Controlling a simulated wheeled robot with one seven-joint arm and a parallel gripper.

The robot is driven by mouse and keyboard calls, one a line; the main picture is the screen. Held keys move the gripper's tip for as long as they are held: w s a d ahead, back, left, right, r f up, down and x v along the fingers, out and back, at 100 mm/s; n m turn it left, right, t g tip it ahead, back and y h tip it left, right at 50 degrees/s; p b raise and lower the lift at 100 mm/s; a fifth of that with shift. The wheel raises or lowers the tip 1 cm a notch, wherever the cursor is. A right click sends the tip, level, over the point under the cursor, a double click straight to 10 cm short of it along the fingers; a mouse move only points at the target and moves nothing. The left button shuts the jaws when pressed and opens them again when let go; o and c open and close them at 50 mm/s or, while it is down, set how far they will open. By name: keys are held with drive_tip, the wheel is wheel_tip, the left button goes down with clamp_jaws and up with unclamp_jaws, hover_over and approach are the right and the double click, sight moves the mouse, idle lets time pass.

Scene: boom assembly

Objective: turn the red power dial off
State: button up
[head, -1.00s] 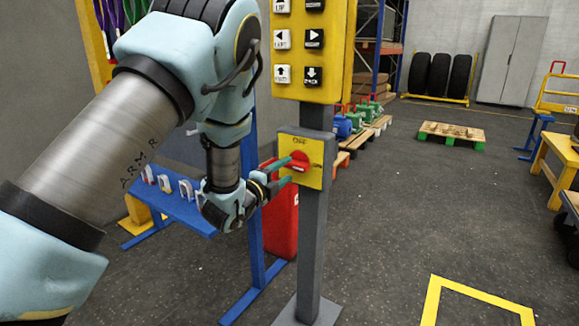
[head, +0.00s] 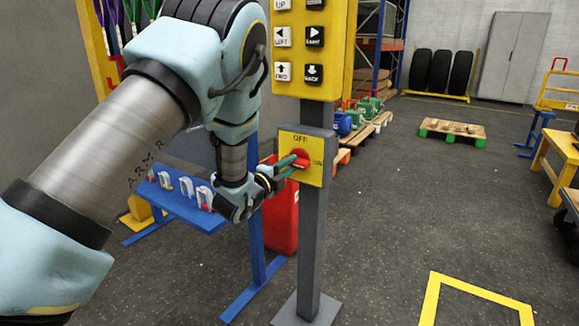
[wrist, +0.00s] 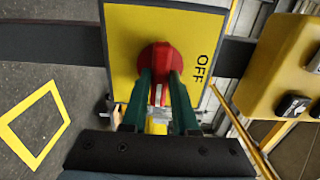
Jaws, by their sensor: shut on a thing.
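The red power dial (head: 301,158) sits on a yellow plate (head: 314,175) on a grey post. "OFF" is printed above it and a faint "ON" at its right. In the wrist view the dial (wrist: 160,58) has its grip bar running up and down the picture, across the direction of "OFF", which is at the right. A white mark shows on the bar's lower part. My gripper (head: 290,165) reaches in from the left. In the wrist view my green fingers (wrist: 161,80) are closed on both sides of the bar. "ON" is hidden there.
A yellow button panel (head: 305,50) is on the same post above the dial, close to my arm. A blue stand (head: 190,208) with several small handled items and a red container (head: 281,222) stand behind. Open floor lies at the right.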

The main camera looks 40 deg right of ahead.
clamp_jaws()
drive_tip(key=shift+n+b, duration=0.3)
drive_tip(key=shift+b, duration=0.05)
drive_tip(key=n+b, duration=0.3)
drive_tip(key=shift+w+f+n, duration=0.1)
drive_tip(key=shift+f+n, duration=0.1)
drive_tip(key=shift+n, duration=0.1)
drive_tip(key=n+b, duration=0.3)
drive_tip(key=n, duration=0.1)
drive_tip(key=shift+n, duration=0.3)
drive_tip(key=n+b, duration=0.2)
drive_tip(key=n, duration=0.2)
drive_tip(key=shift+r+n+b, duration=0.1)
drive_tip(key=shift+n+b, duration=0.45)
drive_tip(key=shift+n, duration=1.95)
